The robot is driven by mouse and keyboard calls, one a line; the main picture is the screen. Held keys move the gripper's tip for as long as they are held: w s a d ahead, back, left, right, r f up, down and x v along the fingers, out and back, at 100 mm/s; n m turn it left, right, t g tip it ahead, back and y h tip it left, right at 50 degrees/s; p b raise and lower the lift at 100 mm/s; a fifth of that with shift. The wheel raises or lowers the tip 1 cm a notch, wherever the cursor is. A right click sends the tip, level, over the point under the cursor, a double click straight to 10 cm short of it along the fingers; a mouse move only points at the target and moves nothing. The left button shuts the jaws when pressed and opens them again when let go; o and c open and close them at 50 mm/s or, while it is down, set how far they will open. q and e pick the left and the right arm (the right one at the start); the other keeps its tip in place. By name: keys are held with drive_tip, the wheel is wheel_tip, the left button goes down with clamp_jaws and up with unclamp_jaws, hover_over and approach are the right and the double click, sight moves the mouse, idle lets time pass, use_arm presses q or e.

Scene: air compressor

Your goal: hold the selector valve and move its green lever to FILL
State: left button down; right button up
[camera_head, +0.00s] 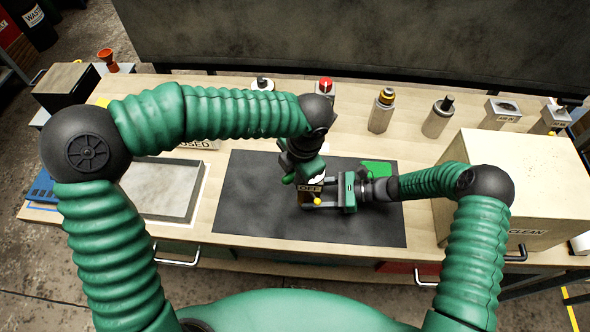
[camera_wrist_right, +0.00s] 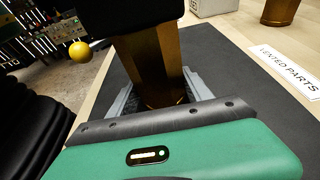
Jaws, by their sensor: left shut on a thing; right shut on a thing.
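The selector valve (camera_head: 310,188) is above the dark mat, between my two grippers. My right gripper (camera_head: 318,194) comes in from the right and is shut on the valve's brass-coloured body (camera_wrist_right: 155,65). My left gripper (camera_head: 305,177) reaches down onto the valve from above and is shut on it. Its fingertips are mostly hidden, so the exact part held is unclear. I cannot make out the green lever or its FILL position.
The dark mat (camera_head: 250,205) lies mid-bench, with a green patch (camera_head: 378,169) at its back. A grey tray (camera_head: 165,190) is left of it, a large box (camera_head: 515,185) right. A red button (camera_head: 325,86) and several cylindrical parts line the back. The mat's left part is clear.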

idle(1.0)
use_arm(q)
drive_tip(key=d+n+g, duration=0.3)
drive_tip(key=d+n, duration=0.5)
drive_tip(key=n, duration=1.2)
drive_tip(key=shift+w, duration=0.4)
drive_tip(key=c, duration=1.3)
unclamp_jaws()
drive_tip(key=shift+o, duration=0.2)
drive_tip(key=shift+r, duration=0.1)
